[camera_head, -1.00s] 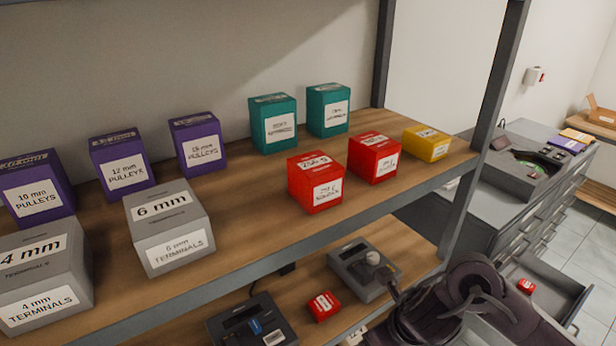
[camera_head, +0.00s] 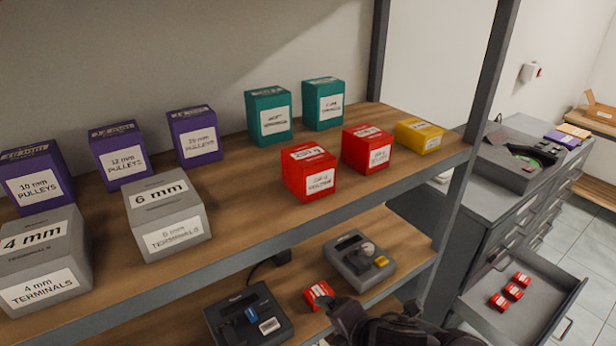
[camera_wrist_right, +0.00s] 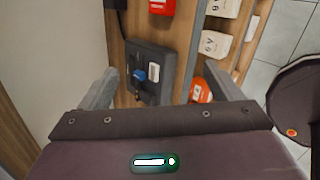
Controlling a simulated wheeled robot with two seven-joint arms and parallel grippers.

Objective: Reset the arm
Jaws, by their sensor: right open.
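My right arm shows at the bottom edge of the head view, its dark wrist part (camera_head: 400,328) in front of the lower shelf (camera_head: 400,238). In the right wrist view my right gripper (camera_wrist_right: 162,88) is open, with its two grey fingers wide apart and nothing between them. Beyond the fingers, apart from them, is a dark device with a blue part (camera_wrist_right: 150,75). My left gripper is in neither view.
The upper shelf (camera_head: 250,205) holds purple, grey, teal, red and yellow boxes. Two dark devices (camera_head: 248,318) (camera_head: 360,262) and a red box (camera_head: 318,294) are on the lower shelf. At right, an open drawer (camera_head: 545,292) holds three red boxes (camera_head: 513,291).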

